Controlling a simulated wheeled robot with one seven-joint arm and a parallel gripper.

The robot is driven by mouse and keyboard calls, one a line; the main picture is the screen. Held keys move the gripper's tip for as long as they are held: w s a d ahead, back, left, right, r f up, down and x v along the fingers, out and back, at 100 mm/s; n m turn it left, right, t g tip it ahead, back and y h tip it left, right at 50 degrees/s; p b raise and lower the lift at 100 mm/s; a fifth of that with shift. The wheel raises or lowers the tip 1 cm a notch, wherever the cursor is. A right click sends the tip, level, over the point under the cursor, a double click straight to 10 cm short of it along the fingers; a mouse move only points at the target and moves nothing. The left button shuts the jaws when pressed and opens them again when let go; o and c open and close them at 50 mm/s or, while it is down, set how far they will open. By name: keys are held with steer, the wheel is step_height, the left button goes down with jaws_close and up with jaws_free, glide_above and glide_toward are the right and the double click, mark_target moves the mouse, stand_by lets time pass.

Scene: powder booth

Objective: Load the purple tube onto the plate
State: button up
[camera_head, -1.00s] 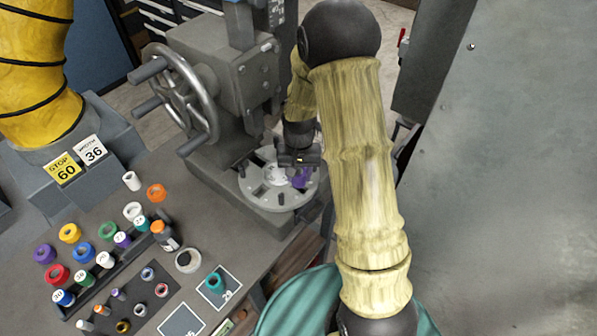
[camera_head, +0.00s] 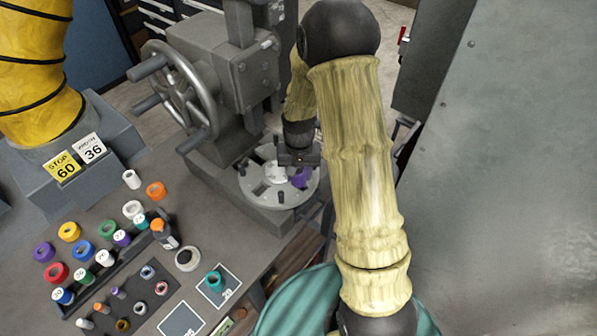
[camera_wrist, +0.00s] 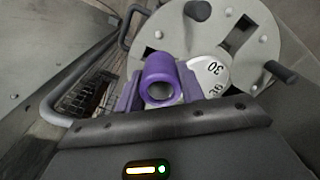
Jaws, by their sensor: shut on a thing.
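The purple tube (camera_wrist: 160,78) is between my gripper's fingers in the wrist view, its open end facing the camera. It also shows as a small purple piece beside my gripper in the head view (camera_head: 300,178). My gripper (camera_head: 297,160) is shut on the tube, over the round grey plate (camera_head: 288,198) of the press. The plate (camera_wrist: 258,50) has slots, small pegs and a white disc marked 30 and 36 (camera_wrist: 212,72). I cannot tell whether the tube touches the plate.
A handwheel (camera_head: 180,88) stands left of the plate on the grey machine. Several coloured rings and tubes lie on the bench, with a black rack (camera_head: 120,262). A teal ring (camera_head: 214,281) sits on a marked square. A large grey panel (camera_head: 500,150) fills the right.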

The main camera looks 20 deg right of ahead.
steer(key=shift+f+b, duration=0.45)
steer(key=shift+f, duration=0.25)
steer(key=o, duration=1.1)
steer(key=shift+o, duration=0.2)
steer(key=shift+r, duration=0.1)
step_height(320, 180, up, 17)
steer(key=b, duration=0.3)
steer(key=shift+b, duration=0.3)
steer(key=shift+r, duration=0.1)
